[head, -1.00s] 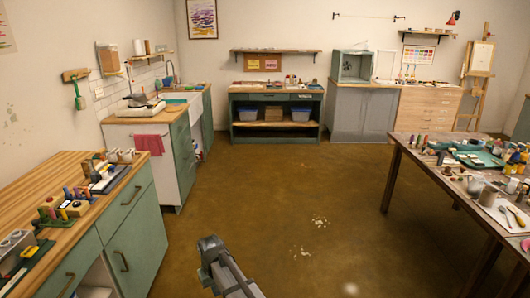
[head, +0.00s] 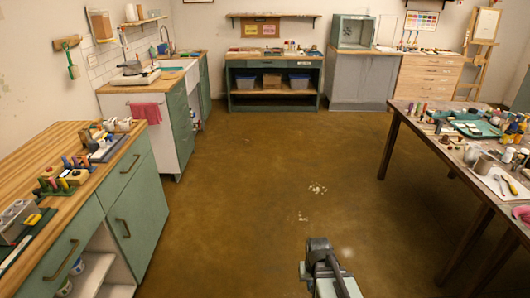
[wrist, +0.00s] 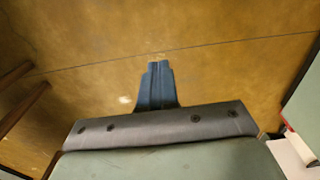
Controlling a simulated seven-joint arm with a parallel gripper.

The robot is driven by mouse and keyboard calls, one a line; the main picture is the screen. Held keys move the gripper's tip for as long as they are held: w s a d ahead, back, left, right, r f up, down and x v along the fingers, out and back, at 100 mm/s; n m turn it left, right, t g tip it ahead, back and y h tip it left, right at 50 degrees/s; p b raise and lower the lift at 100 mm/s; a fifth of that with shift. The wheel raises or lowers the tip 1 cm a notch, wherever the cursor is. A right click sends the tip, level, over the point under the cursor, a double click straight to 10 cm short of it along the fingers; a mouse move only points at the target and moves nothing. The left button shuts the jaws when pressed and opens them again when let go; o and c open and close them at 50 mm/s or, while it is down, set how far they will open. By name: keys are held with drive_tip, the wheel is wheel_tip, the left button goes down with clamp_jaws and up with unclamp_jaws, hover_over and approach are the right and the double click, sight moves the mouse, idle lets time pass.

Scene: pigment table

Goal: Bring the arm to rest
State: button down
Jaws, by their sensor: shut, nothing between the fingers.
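My gripper (wrist: 157,66) shows in the wrist view with its two dark blue-grey fingers together and nothing between them. Bare brown floor (wrist: 90,60) lies beyond the fingertips. In the head view, a grey part of my arm rises from the bottom edge, right of the middle, over open floor. I cannot make out the fingers there. The arm touches no furniture that I can see.
A wooden-topped green cabinet (head: 130,192) with paint things stands at left. A cluttered dark table (head: 420,122) stands at right. A green workbench (head: 275,105) and a wooden drawer unit (head: 428,77) line the back wall. The floor (head: 260,190) between is clear.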

drive_tip(key=s+f+g, duration=0.3)
drive_tip(key=s+f, duration=0.7)
drive_tip(key=s, duration=0.5)
drive_tip(key=s+f+g, duration=0.3)
drive_tip(key=s+f, duration=0.7)
drive_tip(key=s, duration=0.5)
drive_tip(key=shift+s+d+f+g, duration=0.2)
drive_tip(key=shift+d+f+g, duration=0.1)
drive_tip(key=shift+d+g, duration=0.15)
